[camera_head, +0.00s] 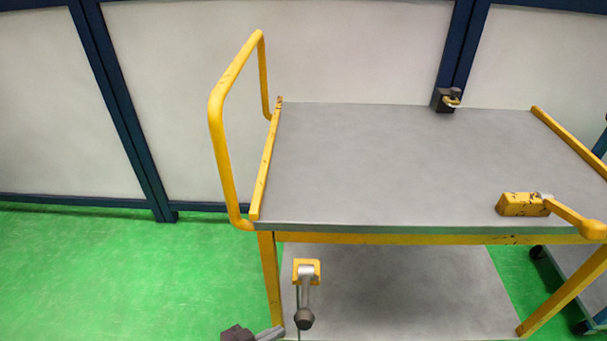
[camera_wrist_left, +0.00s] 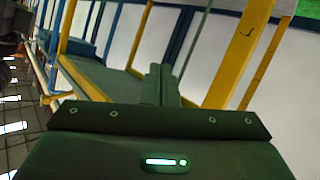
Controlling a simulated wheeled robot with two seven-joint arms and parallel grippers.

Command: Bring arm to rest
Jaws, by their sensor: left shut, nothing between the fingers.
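My left gripper (camera_wrist_left: 161,70) shows in the left wrist view. Its two dark fingers lie together with nothing between them, in front of a dark wrist body with a lit green strip. It is shut and empty, and no object touches its fingertips. Yellow frame bars and a grey surface show beyond the fingers. My right gripper is in neither view.
A cart with a bare grey top (camera_head: 400,160) and a yellow handle (camera_head: 218,140) fills the head view. A yellow block (camera_head: 522,204) with a lever sits at its front right, and a dark fitting (camera_head: 445,99) at its back edge. Green floor (camera_head: 110,270) is clear at left.

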